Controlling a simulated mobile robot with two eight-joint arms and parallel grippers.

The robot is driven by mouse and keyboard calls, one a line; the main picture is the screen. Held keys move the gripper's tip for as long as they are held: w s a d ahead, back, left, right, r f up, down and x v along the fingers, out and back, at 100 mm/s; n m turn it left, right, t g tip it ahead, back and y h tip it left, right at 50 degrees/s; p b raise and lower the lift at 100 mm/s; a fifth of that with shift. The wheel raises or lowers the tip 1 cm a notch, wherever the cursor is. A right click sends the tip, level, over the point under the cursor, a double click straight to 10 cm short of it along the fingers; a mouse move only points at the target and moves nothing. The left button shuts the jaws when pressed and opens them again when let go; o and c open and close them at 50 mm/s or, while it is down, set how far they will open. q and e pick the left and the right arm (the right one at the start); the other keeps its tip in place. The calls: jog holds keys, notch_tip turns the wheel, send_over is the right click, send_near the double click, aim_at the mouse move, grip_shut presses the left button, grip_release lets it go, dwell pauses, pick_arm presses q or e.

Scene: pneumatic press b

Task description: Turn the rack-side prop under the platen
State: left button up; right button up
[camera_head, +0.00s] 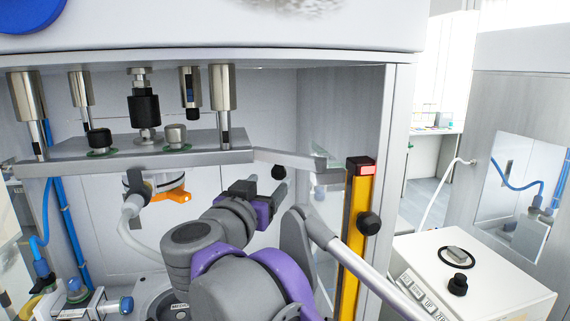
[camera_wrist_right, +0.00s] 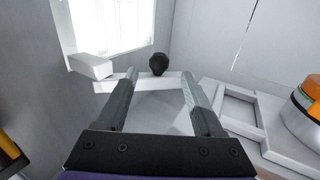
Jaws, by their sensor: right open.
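The grey platen (camera_head: 190,149) hangs level under several metal posts in the press. A dark round knob (camera_head: 278,172) shows just past my right gripper (camera_head: 268,192), to the right of the platen's underside. In the right wrist view a dark knob (camera_wrist_right: 158,64) stands on a pale bar (camera_wrist_right: 180,80), beyond and between the fingertips of my right gripper (camera_wrist_right: 159,84). That gripper is open with nothing between its fingers. I cannot tell for sure which part is the rack-side prop; my arm hides part of the space below the platen. My left gripper is not in view.
An orange-marked round part (camera_head: 172,192) is below the platen. A white control box (camera_head: 490,275) stands outside right. Blue hoses (camera_head: 72,235) run at left.

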aim_at(283, 167)
jog(key=p+x, duration=0.1)
jog(key=x, duration=0.9)
jog(key=shift+p, duration=0.3)
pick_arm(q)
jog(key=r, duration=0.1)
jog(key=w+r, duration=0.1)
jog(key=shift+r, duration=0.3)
pick_arm(e)
jog(key=shift+s, duration=0.1)
grip_shut()
